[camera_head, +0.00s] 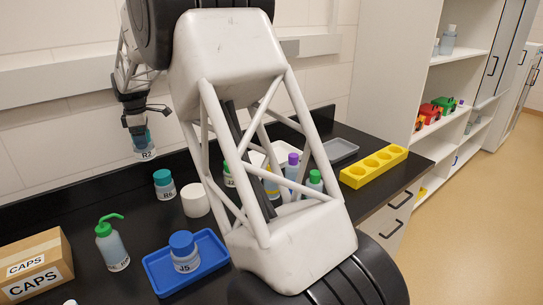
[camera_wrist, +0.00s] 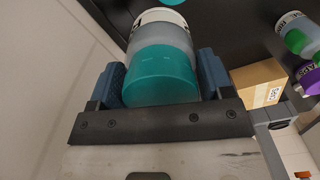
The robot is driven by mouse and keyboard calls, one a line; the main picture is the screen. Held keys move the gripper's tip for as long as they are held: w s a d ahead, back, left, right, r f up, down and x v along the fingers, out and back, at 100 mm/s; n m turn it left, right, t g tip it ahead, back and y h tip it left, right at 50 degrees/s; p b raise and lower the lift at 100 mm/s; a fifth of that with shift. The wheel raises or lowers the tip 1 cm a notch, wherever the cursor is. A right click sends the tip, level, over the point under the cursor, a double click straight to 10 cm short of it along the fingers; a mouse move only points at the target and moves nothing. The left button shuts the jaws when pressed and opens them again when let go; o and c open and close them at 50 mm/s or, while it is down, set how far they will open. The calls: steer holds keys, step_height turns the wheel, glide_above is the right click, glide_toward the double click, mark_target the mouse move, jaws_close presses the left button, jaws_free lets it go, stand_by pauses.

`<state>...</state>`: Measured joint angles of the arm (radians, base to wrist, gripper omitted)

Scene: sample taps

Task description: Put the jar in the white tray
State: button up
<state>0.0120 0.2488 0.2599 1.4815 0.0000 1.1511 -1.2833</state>
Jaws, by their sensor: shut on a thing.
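My gripper (camera_head: 140,128) is shut on a jar (camera_head: 145,152) with a teal lid and a white label that reads R2. It holds the jar high at the back left, clear of the black bench. In the wrist view the teal-lidded jar (camera_wrist: 163,70) sits between both fingers. The white tray (camera_head: 284,149) stands behind my arm in the head view, mostly hidden by the arm and bottles. My gripper is well to the left of it.
A teal-lidded jar (camera_head: 164,184) and a white cylinder (camera_head: 196,200) stand on the bench. A blue tray (camera_head: 215,250) carries a blue-lidded jar (camera_head: 184,254). A wash bottle (camera_head: 112,245), a CAPS box (camera_head: 35,268), a grey tray (camera_head: 342,149) and a yellow rack (camera_head: 374,167) also stand there.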

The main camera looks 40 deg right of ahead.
steer(key=s+d+m, duration=0.2)
steer(key=s+d, duration=0.1)
steer(key=d, duration=1.4)
steer(key=s+d+m, duration=0.2)
steer(key=d, duration=1.4)
steer(key=s+d+m, duration=0.2)
steer(key=s+d, duration=0.1)
steer(key=d, duration=1.4)
steer(key=f, duration=0.3)
steer(key=a+f, duration=0.1)
steer(key=f, duration=0.1)
steer(key=shift+w, duration=0.2)
steer(key=shift+f, duration=0.1)
steer(key=shift+f, duration=2.45)
steer(key=shift+f, duration=2.5)
